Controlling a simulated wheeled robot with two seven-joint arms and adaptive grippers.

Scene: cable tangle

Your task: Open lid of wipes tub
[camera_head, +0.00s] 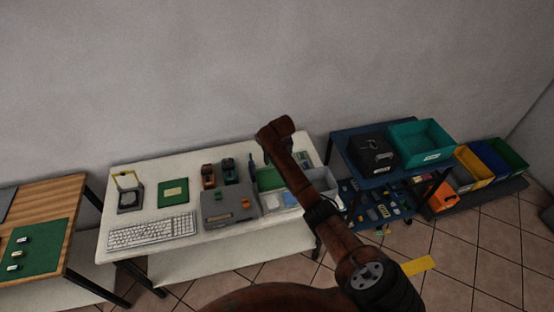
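I cannot pick out a wipes tub for certain at this size. A small grey item with a raised yellow-framed flap (127,181) stands at the left of the white table (105,240); I cannot tell what it is. My brown arm comes in from the bottom right and reaches up across the table's right end, hiding part of what is there. I make out no gripper fingers at its far end. My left gripper is not in view.
The table holds a keyboard (152,230), a green board (173,191), a grey case (229,208) and bins. A wooden table (50,200) stands left. At right are a blue cart (345,135) with a black box (372,152) and teal bin (421,142), and coloured bins (473,166).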

